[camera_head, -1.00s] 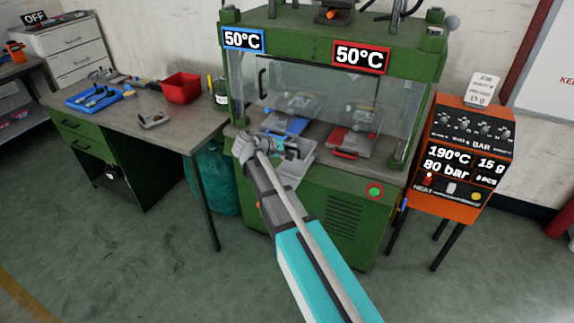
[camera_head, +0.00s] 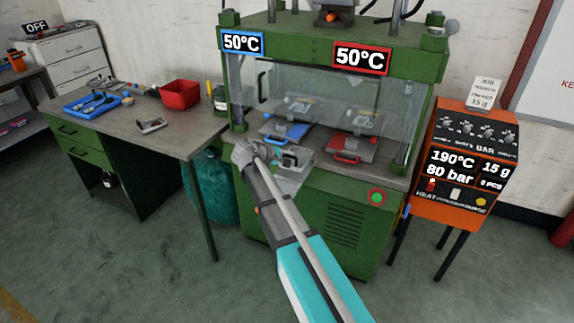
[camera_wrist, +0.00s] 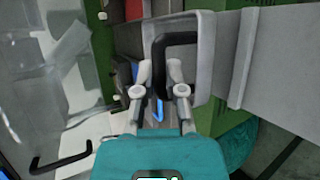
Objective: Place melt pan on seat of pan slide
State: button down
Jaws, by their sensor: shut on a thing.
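My gripper (camera_wrist: 160,88) is shut on the black handle (camera_wrist: 158,50) of a grey, shallow pan, which I take as the melt pan (camera_wrist: 205,55). The pan lies beyond the fingertips in the wrist view. In the head view my gripper (camera_head: 285,158) is in front of the green press, and a grey piece of the pan (camera_head: 292,183) shows beside it, at the press's front edge. The arm and gripper partly cover it. I cannot pick out the seat of the pan slide or tell whether the pan touches anything.
The green press (camera_head: 335,215) has a clear guard (camera_head: 340,95) above a blue-handled mould (camera_head: 285,132) and a red-handled mould (camera_head: 350,148). An orange control box (camera_head: 465,150) stands right. The workbench (camera_head: 180,135) at left holds a red bin (camera_head: 181,94) and blue tray (camera_head: 92,103).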

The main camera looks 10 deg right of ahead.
aim_at(293, 164)
jog(key=shift+w+f+b, duration=0.25)
jog(key=shift+f+b, duration=0.15)
jog(key=shift+f, duration=0.05)
jog(key=shift+w+f+b, duration=0.2)
jog(key=shift+f+b, duration=0.2)
jog(key=shift+f, duration=0.05)
jog(key=shift+f+b, duration=1.1)
jog(key=shift+b, duration=0.05)
jog(key=c, duration=0.7)
grip_release()
jog(key=shift+a+r, duration=0.1)
jog(key=shift+a, duration=0.05)
jog(key=shift+p+v, duration=2.8)
jog(key=shift+v, duration=3.1)
